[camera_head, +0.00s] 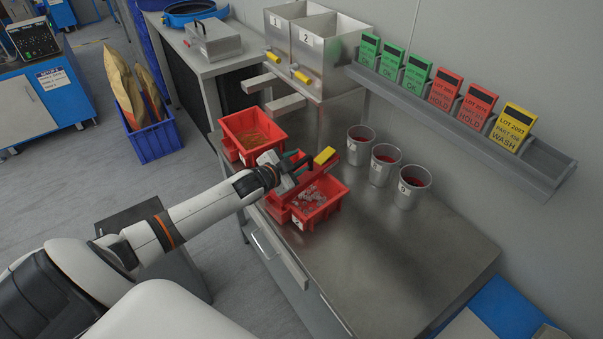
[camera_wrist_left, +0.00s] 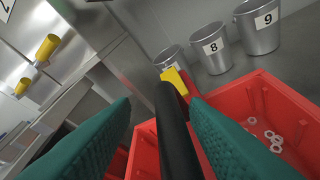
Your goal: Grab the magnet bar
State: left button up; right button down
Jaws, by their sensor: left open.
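The magnet bar (camera_head: 306,178) appears as a long red piece with a yellow end block and a dark handle, over the red bins on the steel bench. In the left wrist view its black handle (camera_wrist_left: 176,125) runs between my teal finger pads, with the yellow end (camera_wrist_left: 174,82) beyond. My left gripper (camera_head: 292,161) is open, with one finger on each side of the handle. Gaps show beside the handle; whether either pad touches it lower down I cannot tell. The gripper hides part of the bar in the head view. My right gripper is out of view.
A red bin with small metal rings (camera_head: 318,212) sits beside the bar; another red bin (camera_head: 229,149) holds orange-brown bits. Three metal cups (camera_head: 383,165) stand behind. A steel two-part hopper (camera_head: 325,55) and a card rack (camera_head: 470,128) line the back. The bench's right part is clear.

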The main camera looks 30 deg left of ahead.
pick_arm(q)
grip_shut()
dwell(1.4)
jog(key=shift+r, duration=0.1)
